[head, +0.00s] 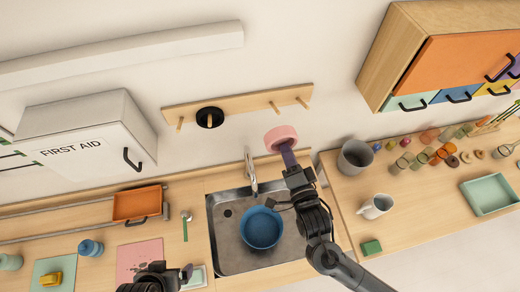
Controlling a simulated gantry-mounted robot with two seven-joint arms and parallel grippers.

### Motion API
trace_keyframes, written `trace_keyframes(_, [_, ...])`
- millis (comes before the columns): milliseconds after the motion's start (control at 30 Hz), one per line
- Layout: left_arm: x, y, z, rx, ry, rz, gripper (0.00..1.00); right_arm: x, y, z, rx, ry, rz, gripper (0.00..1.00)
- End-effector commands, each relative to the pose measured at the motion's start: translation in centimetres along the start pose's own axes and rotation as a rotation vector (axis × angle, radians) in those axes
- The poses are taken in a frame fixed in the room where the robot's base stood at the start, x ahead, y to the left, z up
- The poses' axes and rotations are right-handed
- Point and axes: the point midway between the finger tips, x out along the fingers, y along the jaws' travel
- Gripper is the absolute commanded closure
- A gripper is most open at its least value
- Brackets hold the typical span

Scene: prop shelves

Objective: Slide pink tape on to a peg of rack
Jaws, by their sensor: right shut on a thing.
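The pink tape (274,134) is a thick roll. My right gripper (288,154) is shut on its lower right side and holds it up in front of the wall. The wooden peg rack (244,102) is on the wall above the tape. A black roll (215,112) hangs on one of its pegs. Bare pegs show at its left end and on its right half, such as the right peg (302,102). The tape is below the right half of the rack, apart from the pegs. My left gripper (182,275) is low in the view, over the counter; its fingers are unclear.
A sink (222,262) with a blue bowl (261,228) and a tap (250,175) lies below the tape. A grey pot (355,158) and white mug (376,207) stand to the right. A first aid cabinet (75,150) and an orange-doored cupboard (455,65) flank the rack.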

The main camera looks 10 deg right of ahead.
Motion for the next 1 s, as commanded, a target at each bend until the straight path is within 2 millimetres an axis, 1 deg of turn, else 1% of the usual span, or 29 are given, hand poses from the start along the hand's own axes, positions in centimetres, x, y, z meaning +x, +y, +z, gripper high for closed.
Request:
trace_keyframes(33, [-0.1, 0.0, 0.0, -0.001, 0.000, 0.000, 0.00, -0.3, 0.4, -0.4, 0.000, 0.018, 0.006, 1.00])
trace_keyframes(133, [0.0, 0.0, 0.0, 0.000, 0.000, 0.000, 0.00, -0.5, 0.9, -1.1, 0.001, 0.045, 0.012, 1.00])
trace_keyframes(367, [0.2, -0.1, 0.1, 0.003, -0.002, -0.002, 0.00, 0.1, 1.2, -1.4, 0.001, 0.057, 0.012, 1.00])
trace_keyframes(1000, [1.3, -0.2, 0.6, 0.011, -0.005, -0.008, 0.00, 4.4, 1.2, -1.6, 0.002, 0.055, 0.012, 1.00])
